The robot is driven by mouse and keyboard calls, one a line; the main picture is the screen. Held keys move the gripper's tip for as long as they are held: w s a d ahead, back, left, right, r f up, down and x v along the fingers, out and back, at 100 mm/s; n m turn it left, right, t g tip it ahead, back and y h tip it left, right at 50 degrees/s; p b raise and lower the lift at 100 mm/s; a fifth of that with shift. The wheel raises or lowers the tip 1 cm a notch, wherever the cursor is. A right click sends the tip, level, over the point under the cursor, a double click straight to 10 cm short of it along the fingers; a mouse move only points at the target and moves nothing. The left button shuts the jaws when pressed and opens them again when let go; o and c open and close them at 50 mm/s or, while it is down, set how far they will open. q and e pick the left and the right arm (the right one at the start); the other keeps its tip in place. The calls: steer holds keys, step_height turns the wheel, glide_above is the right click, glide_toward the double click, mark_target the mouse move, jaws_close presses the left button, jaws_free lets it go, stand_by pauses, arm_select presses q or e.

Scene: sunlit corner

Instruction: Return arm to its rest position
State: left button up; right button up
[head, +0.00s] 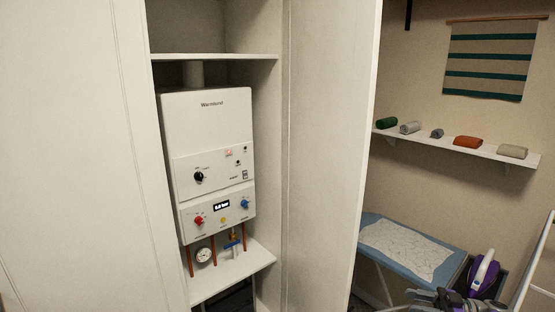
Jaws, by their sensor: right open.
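My right gripper (432,297) shows at the bottom right edge of the head view, partly cut off by the frame. It is open, with nothing visible in it, and it is well away from the boiler. My left gripper is not in view. The white boiler (207,130) hangs in the open cupboard, with a black knob, a red knob, a blue knob and a small lit display on its front. A round gauge (204,256) and copper pipes sit below it.
The open cupboard door (325,150) stands right of the boiler. A blue ironing board (445,262) with a pale patterned cloth is at lower right, beside a purple and white appliance (483,272). A wall shelf (470,151) holds several rolled or folded cloths below a striped hanging (490,60).

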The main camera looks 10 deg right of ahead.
steer(key=w+a+f+m+t+h+b, duration=0.1)
steer(key=w+a+f+m+t+h, duration=0.2)
steer(key=w+a+f+m+t, duration=0.4)
steer(key=w+a+f+m+t+h+b, duration=0.1)
steer(key=w+a+f+m+t+h, duration=0.25)
steer(key=w, duration=0.65)
steer(key=a+f+m+g+h+b, duration=0.1)
steer(key=a+f+m+g+h, duration=0.35)
steer(key=a+f, duration=0.85)
steer(key=s+a+f+m+g+h+b, duration=0.15)
steer(key=s+a+f+g, duration=0.45)
steer(key=s+f, duration=0.65)
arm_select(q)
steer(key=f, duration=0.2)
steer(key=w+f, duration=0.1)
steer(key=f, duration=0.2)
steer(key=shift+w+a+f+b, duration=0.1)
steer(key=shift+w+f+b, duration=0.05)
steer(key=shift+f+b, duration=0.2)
arm_select(e)
steer(key=s+a+f+g, duration=0.2)
steer(key=s, duration=0.5)
steer(key=s+a+f+g+h, duration=0.1)
steer(key=s+a+f+g, duration=0.1)
steer(key=s, duration=0.5)
steer(key=s+a+f+g, duration=0.3)
steer(key=s, duration=0.4)
steer(key=shift+s, duration=0.3)
